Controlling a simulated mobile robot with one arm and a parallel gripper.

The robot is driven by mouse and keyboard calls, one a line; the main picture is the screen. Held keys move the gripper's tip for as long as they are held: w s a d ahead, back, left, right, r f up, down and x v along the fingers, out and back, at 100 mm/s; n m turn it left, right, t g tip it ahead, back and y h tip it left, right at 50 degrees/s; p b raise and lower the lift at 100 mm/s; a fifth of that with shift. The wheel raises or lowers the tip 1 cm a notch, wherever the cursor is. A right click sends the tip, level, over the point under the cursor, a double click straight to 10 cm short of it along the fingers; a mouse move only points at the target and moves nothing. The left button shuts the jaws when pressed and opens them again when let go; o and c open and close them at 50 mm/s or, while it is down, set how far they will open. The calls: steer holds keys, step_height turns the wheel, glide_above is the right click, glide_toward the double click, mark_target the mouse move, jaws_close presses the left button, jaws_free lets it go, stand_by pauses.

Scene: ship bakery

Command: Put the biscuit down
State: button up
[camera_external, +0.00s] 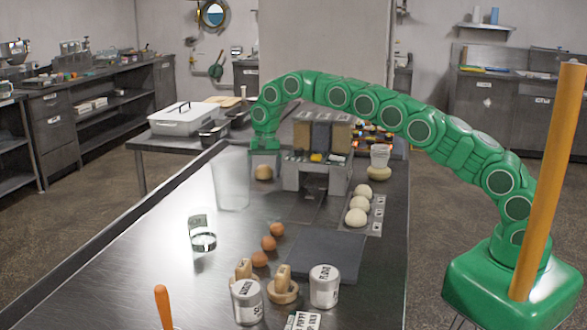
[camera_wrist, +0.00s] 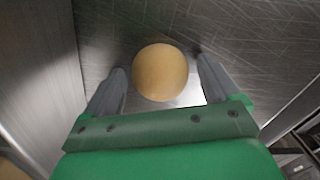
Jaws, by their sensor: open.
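The biscuit (camera_external: 264,172) is a round, golden-tan piece resting on the steel counter, left of the grey dispenser stand. In the wrist view the biscuit (camera_wrist: 160,72) lies between and slightly beyond the fingertips. My gripper (camera_external: 264,158) points down just above and around it. The wrist view shows my gripper (camera_wrist: 162,75) open, with a gap between each finger and the biscuit. The far side of the biscuit is hidden in the external view.
The dispenser stand (camera_external: 317,174) is close on the right. Pale dough balls (camera_external: 357,204) sit further right. Brown eggs (camera_external: 269,243) and labelled tins (camera_external: 324,287) are nearer the front. The counter's left side is mostly clear.

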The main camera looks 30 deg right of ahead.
mark_target(266, 166)
steer(key=shift+d+r, duration=0.2)
steer(key=shift+r, duration=3.7)
steer(key=shift+w+d+r, duration=0.1)
steer(key=shift+w+d, duration=0.05)
steer(key=shift+d, duration=0.15)
steer(key=w+d+r+m+t+y, duration=0.15)
steer(key=w+d+r, duration=0.25)
steer(key=w+d, duration=0.4)
steer(key=s+d+r+n, duration=0.1)
steer(key=s+d+r, duration=0.2)
steer(key=s+d, duration=0.35)
steer(key=s+d+r+n+h, duration=0.1)
steer(key=s+d+r, duration=0.35)
steer(key=d, duration=0.25)
steer(key=s+d+r, duration=0.3)
steer(key=s+d, duration=0.3)
steer(key=d, duration=0.1)
steer(key=s+d+f+n+g, duration=0.1)
steer(key=s+d+f, duration=0.2)
steer(key=s, duration=1.2)
steer(key=s+d+f+n+g, duration=0.1)
steer(key=s+d+f, duration=0.2)
steer(key=s, duration=1.2)
steer(key=s+d+f+n+g+h, duration=0.1)
steer(key=s+d, duration=0.5)
steer(key=s, duration=0.9)
step_height(266, 166, down, 2)
steer(key=shift+s+f+n, duration=0.1)
steer(key=shift+s+n, duration=0.3)
steer(key=shift+n, duration=0.05)
